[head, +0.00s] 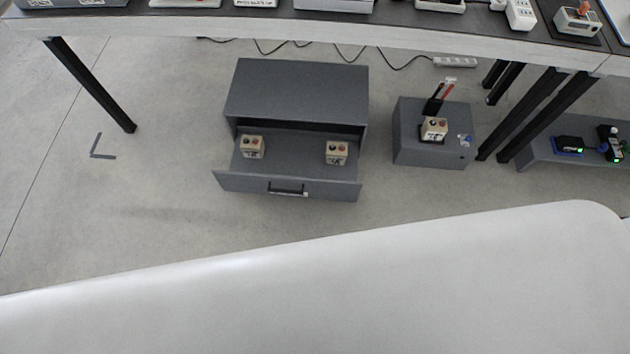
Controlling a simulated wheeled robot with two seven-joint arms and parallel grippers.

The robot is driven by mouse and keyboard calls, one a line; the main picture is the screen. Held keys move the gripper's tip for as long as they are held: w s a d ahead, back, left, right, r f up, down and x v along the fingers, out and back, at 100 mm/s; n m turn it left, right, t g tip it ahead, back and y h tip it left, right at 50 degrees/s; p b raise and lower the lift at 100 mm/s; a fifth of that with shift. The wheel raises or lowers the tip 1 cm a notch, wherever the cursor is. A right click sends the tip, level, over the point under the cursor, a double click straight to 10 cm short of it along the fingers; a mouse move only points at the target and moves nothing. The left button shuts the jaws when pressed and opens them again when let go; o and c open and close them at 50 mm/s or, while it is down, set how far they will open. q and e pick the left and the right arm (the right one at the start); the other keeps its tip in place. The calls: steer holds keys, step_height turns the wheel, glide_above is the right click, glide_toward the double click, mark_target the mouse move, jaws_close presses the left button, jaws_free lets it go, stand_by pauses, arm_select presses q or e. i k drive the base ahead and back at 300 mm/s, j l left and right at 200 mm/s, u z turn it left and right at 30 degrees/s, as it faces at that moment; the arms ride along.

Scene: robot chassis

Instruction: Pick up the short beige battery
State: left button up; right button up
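Two short beige batteries with round terminals on top sit in the open drawer of a grey cabinet (297,92). One battery (252,147) is at the drawer's left side, the other battery (337,153) at its right side. A third beige block (434,128), similar in look, stands on a smaller grey box to the right, with a black and red item behind it. The drawer (290,185) is pulled out toward me and has a dark handle. Neither of my grippers shows in the head view.
A long table (300,27) with devices on it runs across the top, on black legs (92,85). The small grey box (420,154) stands right of the cabinet. A low grey shelf (540,157) with devices is at far right. Floor left of the cabinet is clear.

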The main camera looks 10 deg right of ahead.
mark_target(432, 129)
steer(key=z, duration=1.35)
steer(key=i+l+u, duration=0.15)
steer(key=i, duration=0.05)
